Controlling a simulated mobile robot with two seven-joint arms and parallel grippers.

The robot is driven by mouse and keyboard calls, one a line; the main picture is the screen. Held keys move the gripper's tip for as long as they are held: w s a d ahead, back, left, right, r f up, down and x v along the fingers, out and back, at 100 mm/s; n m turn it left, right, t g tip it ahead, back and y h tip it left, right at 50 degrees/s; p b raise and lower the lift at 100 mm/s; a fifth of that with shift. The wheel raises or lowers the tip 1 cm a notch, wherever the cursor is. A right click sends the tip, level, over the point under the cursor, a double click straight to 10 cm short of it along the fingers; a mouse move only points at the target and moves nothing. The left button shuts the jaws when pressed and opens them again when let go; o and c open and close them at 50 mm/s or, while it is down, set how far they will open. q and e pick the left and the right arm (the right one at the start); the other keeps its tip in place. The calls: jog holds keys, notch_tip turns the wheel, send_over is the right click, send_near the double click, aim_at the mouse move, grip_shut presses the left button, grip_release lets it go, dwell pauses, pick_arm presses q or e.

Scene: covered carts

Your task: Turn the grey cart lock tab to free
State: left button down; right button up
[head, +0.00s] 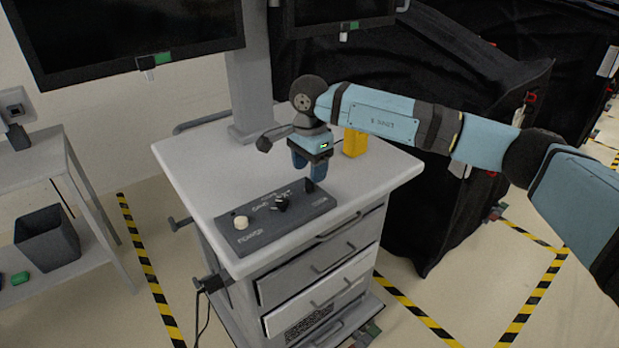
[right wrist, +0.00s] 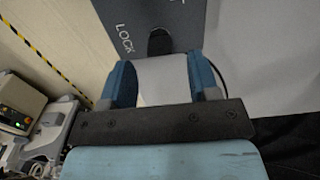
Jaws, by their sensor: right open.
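The grey cart (head: 370,180) has a pale top, and a dark grey panel (head: 262,233) lies on it. The panel carries a cream knob (head: 241,222), a black knob (head: 281,203) and a small dark tab (head: 310,186) near its right end. My right gripper (head: 308,170) is over the right end of the panel, open, with blue fingers pointing down. My left gripper is out of view.
A yellow block (head: 355,142) stands on the cart top behind my right gripper. A grey monitor post (head: 249,80) rises at the back. Black-covered carts (head: 440,70) are behind and to the right. A shelf with a dark bin (head: 47,240) is at left.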

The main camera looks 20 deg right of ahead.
notch_tip(320, 180, up, 10)
dwell(0.3)
dwell(0.3)
